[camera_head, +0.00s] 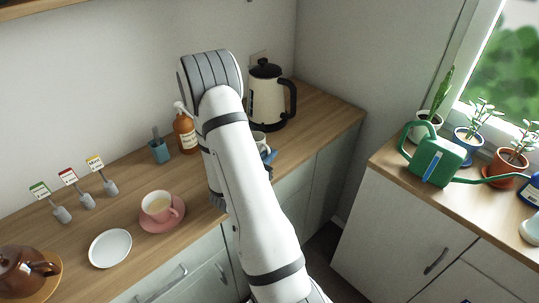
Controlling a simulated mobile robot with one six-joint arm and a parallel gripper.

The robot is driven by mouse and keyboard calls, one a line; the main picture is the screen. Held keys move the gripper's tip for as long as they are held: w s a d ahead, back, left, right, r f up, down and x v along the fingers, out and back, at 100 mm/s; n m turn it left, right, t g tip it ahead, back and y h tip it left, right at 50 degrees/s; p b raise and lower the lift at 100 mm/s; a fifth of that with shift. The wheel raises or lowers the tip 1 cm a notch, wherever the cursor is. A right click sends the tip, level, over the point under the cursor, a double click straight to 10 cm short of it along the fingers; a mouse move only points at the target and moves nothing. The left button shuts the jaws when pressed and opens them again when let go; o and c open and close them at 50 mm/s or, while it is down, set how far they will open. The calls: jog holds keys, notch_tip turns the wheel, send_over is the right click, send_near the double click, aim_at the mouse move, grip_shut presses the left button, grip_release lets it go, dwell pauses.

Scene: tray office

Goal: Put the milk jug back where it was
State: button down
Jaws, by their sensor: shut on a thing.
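My white arm rises from the bottom right of centre and covers the middle of the counter. My gripper is hidden behind it, so its jaws and what they hold do not show. A small white vessel (259,138) shows partly at the right edge of my arm, near the kettle. I cannot tell whether it is the milk jug. A blue piece (269,157) is just below it, mostly hidden. No other thing in view looks like a milk jug.
On the wooden counter (125,178) are a teapot (25,268), a white plate (110,248), a cup on a pink saucer (155,226), labelled markers, a teal pot (159,151), an amber bottle (185,132) and a kettle (266,95). Plants and a green watering can (436,160) stand right.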

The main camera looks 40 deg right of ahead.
jog(key=shift+f, duration=0.2)
jog(key=c, duration=1.5)
grip_release()
jog(key=shift+r, duration=0.1)
jog(key=shift+c, duration=0.2)
